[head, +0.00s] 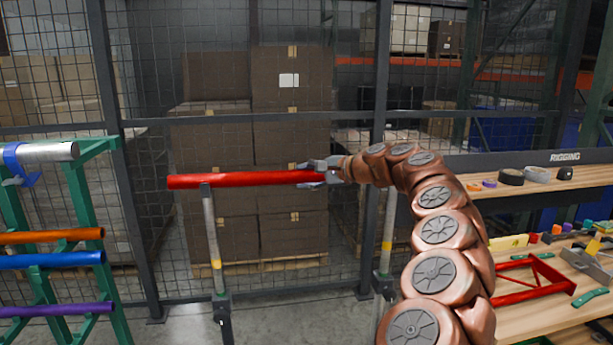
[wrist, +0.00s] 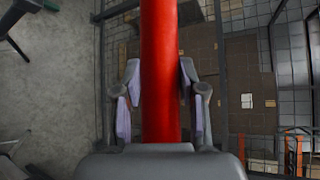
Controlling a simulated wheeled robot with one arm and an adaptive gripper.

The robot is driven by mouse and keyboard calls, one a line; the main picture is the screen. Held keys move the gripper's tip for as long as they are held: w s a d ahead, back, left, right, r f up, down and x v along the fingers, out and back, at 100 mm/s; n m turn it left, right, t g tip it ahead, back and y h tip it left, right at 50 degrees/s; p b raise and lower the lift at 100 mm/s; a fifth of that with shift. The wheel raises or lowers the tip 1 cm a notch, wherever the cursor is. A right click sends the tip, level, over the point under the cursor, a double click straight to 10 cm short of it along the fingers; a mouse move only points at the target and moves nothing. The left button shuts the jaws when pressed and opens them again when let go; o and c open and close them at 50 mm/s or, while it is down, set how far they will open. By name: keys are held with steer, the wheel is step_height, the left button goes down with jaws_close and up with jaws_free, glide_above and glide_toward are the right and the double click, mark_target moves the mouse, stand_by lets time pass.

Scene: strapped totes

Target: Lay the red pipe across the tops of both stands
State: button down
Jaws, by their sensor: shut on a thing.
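The red pipe (head: 250,180) is held nearly level in the head view, reaching left from my gripper (head: 318,172). My gripper is shut on it near its right end. In the wrist view the pipe (wrist: 160,50) runs up between the fingers (wrist: 159,90). The left stand (head: 212,235) is a thin grey post with a yellow band. Its top meets the underside of the pipe in the picture, near the pipe's left end; I cannot tell whether they touch. The right stand (head: 387,245) rises behind my arm, which hides its top.
A green rack (head: 78,205) with orange, blue and purple pipes stands at the left. A wooden workbench (head: 540,312) with a red frame (head: 530,280) and tools is at the right. A mesh fence (head: 150,205) and stacked boxes (head: 290,125) stand behind.

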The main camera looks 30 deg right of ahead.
steer(key=c, duration=0.6)
jaws_free()
steer(key=shift+d, duration=0.1)
